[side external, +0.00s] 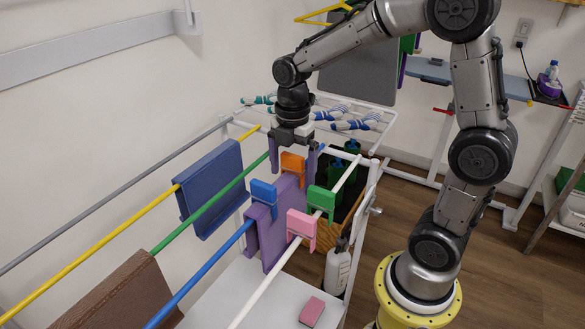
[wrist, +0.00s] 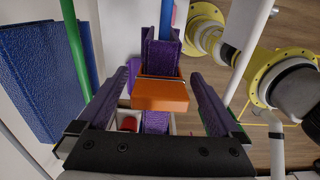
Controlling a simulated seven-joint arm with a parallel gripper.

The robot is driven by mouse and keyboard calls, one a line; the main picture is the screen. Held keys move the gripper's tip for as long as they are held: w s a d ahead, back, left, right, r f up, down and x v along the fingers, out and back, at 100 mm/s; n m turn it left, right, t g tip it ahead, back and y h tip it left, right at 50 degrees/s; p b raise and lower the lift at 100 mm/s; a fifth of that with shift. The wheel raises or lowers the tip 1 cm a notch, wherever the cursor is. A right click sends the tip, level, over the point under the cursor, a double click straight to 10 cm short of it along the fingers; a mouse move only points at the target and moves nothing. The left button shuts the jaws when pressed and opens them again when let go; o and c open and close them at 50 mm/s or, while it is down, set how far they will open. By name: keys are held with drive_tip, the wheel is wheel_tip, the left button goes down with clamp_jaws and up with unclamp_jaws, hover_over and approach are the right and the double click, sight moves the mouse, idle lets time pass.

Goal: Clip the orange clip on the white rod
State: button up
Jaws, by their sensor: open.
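The orange clip (side external: 292,163) sits on the purple cloth (side external: 262,240), which hangs over the blue rod (side external: 213,262). In the wrist view the orange clip (wrist: 160,96) lies between my two purple fingers. My gripper (side external: 291,170) is open around the clip, with a gap on both sides in the wrist view (wrist: 162,80). The white rod (side external: 268,287) runs to the right of the blue rod and carries a green clip (side external: 321,203) and a pink clip (side external: 301,228). The clip's lower jaws are partly hidden.
A blue clip (side external: 264,192) sits on the purple cloth nearer the camera. A blue cloth (side external: 212,188) hangs by the green rod (side external: 190,222) and a brown one (side external: 118,296) is at lower left. A pink sponge (side external: 312,312) and white bottle (side external: 337,270) are below.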

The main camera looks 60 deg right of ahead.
sight(293, 155)
clamp_jaws()
idle(0.7)
drive_tip(key=shift+r, duration=1.6)
idle(0.5)
drive_tip(key=shift+r, duration=2.2)
